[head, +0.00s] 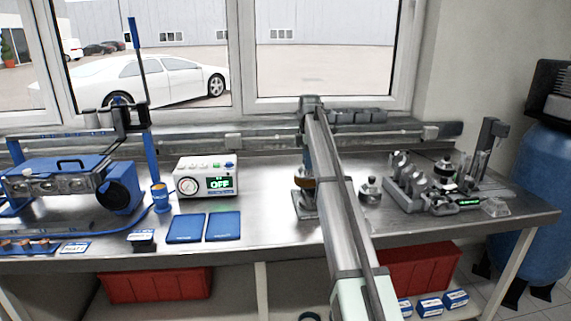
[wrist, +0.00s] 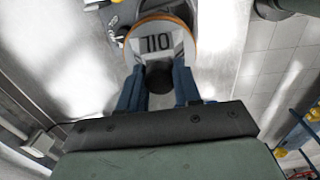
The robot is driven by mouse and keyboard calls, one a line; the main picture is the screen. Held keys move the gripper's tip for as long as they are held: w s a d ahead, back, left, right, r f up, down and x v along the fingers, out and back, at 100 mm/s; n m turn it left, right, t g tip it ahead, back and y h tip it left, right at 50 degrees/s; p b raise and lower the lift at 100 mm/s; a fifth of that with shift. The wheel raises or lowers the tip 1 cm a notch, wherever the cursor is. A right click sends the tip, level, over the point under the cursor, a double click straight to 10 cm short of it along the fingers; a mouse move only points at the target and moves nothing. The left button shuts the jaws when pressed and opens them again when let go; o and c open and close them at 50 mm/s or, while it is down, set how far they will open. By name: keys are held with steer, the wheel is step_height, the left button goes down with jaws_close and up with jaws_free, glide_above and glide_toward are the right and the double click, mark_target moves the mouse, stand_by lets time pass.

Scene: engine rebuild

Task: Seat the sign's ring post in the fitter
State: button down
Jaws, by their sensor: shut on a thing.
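In the wrist view my gripper (wrist: 159,78) has its two blue fingers closed on a dark, round post. Just beyond the fingertips is the sign (wrist: 160,42), a pale disc with an orange rim and dark marks that look like "110". In the head view my arm crosses the bench and hides most of the gripper. A bit of orange rim (head: 303,183) shows left of the arm, above a grey metal base (head: 304,207) on the bench. I cannot tell whether that base is the fitter, or whether the post touches anything.
A small metal part (head: 370,190) and a grey fixture block (head: 406,183) stand right of my arm. Blue pads (head: 204,227), a control box reading OFF (head: 207,177) and a blue machine (head: 70,185) are to the left. Bare bench (head: 262,205) lies between pads and arm.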

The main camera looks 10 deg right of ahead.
steer(key=s+d, duration=0.2)
steer(key=d, duration=0.6)
steer(key=d+f, duration=0.6)
steer(key=f, duration=0.1)
steer(key=shift+w+d, duration=0.3)
steer(key=shift+w, duration=0.05)
steer(key=shift+f, duration=0.9)
stand_by(2.2)
stand_by(0.5)
steer(key=shift+c, duration=1.5)
jaws_free()
steer(key=shift+r, duration=0.1)
steer(key=shift+r, duration=3)
